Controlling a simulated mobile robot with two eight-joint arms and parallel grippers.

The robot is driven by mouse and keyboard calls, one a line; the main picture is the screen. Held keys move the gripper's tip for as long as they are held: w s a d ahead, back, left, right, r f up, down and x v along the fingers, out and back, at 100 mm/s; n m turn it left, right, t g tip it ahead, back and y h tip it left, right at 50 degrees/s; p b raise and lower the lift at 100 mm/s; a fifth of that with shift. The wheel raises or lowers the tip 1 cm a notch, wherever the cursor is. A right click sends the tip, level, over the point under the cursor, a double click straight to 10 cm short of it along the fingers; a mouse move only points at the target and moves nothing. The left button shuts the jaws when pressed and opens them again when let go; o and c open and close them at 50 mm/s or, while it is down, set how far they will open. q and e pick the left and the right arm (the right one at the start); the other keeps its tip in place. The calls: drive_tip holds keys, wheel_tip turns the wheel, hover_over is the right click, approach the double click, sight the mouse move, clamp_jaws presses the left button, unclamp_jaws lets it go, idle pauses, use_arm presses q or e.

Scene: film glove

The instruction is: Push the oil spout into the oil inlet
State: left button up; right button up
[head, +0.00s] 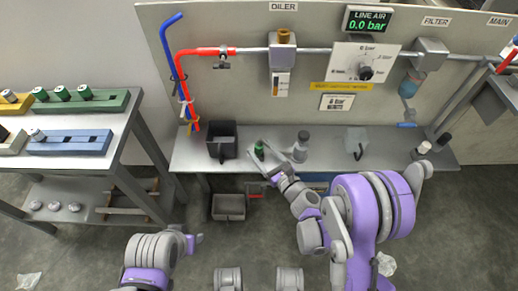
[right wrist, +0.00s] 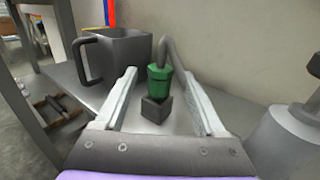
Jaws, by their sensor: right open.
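The oil spout appears to be the green piece (right wrist: 158,87) with a grey bent tube, upright on a small dark block (right wrist: 155,109) in the right wrist view. It shows as a small green spot (head: 259,149) on the bench in the head view. My right gripper (right wrist: 158,74) is open, with one finger on each side of the green piece and gaps visible. An oiler (head: 283,55) with a brass top (head: 284,36) hangs on the wall pipe under the "DILER" sign; its inlet opening cannot be made out. My left gripper (head: 195,243) is low at left, its jaws unclear.
A dark grey mug-like container (right wrist: 118,52) stands left of my right gripper. A grey bottle (head: 301,146) stands close on its right. A clear container (head: 355,142) is farther right on the bench (head: 400,155). The gauge reads 0.0 bar.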

drive_tip(key=shift+x, duration=1)
clamp_jaws()
